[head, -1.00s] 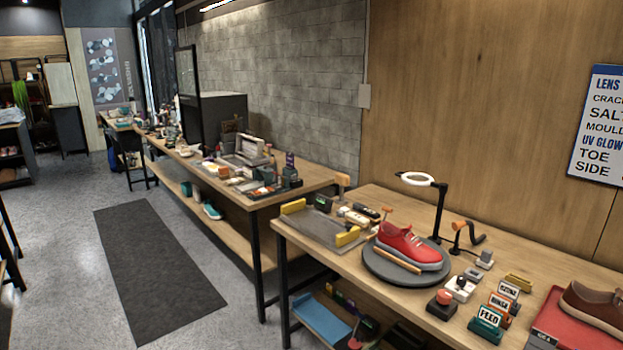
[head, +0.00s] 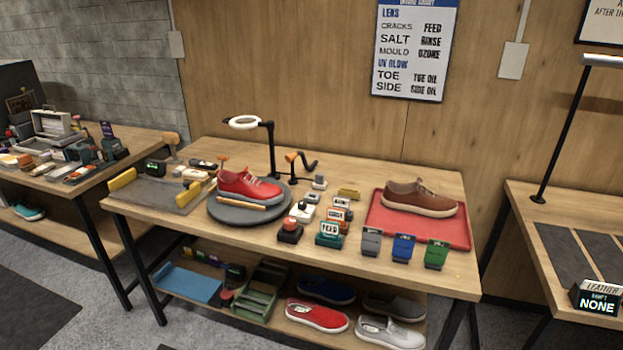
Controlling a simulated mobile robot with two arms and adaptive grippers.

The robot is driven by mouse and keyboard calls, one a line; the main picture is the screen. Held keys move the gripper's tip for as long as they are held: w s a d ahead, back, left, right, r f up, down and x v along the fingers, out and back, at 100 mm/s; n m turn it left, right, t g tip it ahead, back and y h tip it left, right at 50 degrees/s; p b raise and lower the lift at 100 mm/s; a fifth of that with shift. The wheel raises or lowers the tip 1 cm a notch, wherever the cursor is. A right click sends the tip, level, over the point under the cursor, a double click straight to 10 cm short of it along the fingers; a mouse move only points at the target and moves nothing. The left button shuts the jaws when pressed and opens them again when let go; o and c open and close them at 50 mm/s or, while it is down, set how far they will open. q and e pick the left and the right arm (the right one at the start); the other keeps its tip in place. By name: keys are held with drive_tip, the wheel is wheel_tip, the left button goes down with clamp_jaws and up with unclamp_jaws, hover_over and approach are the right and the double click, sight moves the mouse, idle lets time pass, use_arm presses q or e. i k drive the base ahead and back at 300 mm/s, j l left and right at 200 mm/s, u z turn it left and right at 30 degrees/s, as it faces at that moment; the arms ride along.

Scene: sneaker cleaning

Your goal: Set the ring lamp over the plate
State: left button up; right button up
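The ring lamp (head: 243,123) is a white ring on a black arm and post. It stands at the back of the wooden workbench, behind the round dark plate (head: 222,211). The ring hangs above the back left part of the plate, well above the sneaker; I cannot tell from this angle whether it is centred over the plate. A red sneaker (head: 247,187) sits on the plate with a wooden stick (head: 242,207) in front of it. Neither of my grippers is in view.
A brown shoe rests on a red tray (head: 446,233) at the right. Label blocks (head: 330,234), small devices and an orange-handled stand (head: 291,158) crowd the bench right of the plate. A grey mat (head: 152,192) with yellow blocks lies left.

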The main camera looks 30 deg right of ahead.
sight(248, 122)
drive_tip(key=i+j, duration=0.2)
drive_tip(key=j, duration=0.2)
drive_tip(key=i+j, duration=0.25)
drive_tip(key=j, duration=0.15)
drive_tip(key=i+j+z, duration=0.15)
drive_tip(key=j+z, duration=0.25)
drive_tip(key=i+j+z, duration=0.1)
drive_tip(key=j+z, duration=0.25)
drive_tip(key=i+j+z, duration=0.1)
drive_tip(key=j+z, duration=0.3)
drive_tip(key=i+j, duration=0.2)
drive_tip(key=j, duration=0.35)
drive_tip(key=i+j, duration=0.25)
drive_tip(key=j, duration=0.25)
drive_tip(key=i+j, duration=0.2)
drive_tip(key=j, duration=0.35)
drive_tip(key=i+j, duration=0.2)
drive_tip(key=j, duration=0.35)
drive_tip(key=i+j, duration=0.25)
drive_tip(key=j, duration=0.3)
drive_tip(key=i+j, duration=0.2)
drive_tip(key=j, duration=0.3)
drive_tip(key=i+j+u, duration=0.1)
drive_tip(key=j, duration=0.45)
drive_tip(key=i+j, duration=0.35)
drive_tip(key=j, duration=0.2)
